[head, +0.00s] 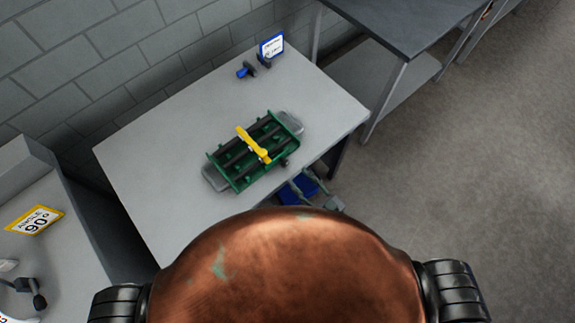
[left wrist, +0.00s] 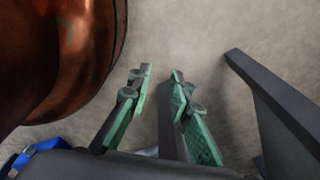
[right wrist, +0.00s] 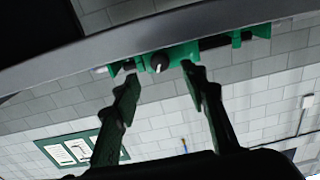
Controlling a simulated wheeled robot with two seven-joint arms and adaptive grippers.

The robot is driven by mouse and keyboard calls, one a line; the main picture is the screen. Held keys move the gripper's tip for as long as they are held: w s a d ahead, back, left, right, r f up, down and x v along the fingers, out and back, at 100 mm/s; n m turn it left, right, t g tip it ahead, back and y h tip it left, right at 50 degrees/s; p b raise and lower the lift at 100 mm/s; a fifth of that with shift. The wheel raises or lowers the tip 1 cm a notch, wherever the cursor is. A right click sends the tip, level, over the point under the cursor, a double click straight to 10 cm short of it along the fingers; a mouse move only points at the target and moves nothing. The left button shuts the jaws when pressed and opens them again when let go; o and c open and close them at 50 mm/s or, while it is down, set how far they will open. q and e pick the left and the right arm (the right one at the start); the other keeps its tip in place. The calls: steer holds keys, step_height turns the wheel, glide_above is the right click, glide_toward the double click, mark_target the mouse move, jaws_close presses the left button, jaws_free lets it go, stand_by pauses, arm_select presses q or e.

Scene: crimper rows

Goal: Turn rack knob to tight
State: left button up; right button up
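The green rack (head: 232,178) sits on the grey table, with dark bars across it and a yellow handle (head: 253,144) on top. Its dark knob (head: 284,162) is on the near right side. The knob also shows in the right wrist view (right wrist: 159,62), round and black with a pale mark. My right gripper (right wrist: 160,76) is open, its fingertips either side of the knob in that view; contact cannot be told. In the head view the right gripper (head: 307,183) is just below the table edge, partly hidden by my body. My left gripper (left wrist: 161,72) is open and empty over floor.
The grey table (head: 150,155) has clear room around the rack. At its back stand a blue-framed sign (head: 271,45) and a blue and black tool (head: 246,69). A yellow-framed sign (head: 35,220) is on the left bench. A dark-topped table (head: 405,25) stands at upper right.

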mark_target(286, 165)
steer(key=x, duration=0.7)
steer(key=shift+w+a, duration=0.1)
steer(key=shift+c, duration=0.7)
jaws_close()
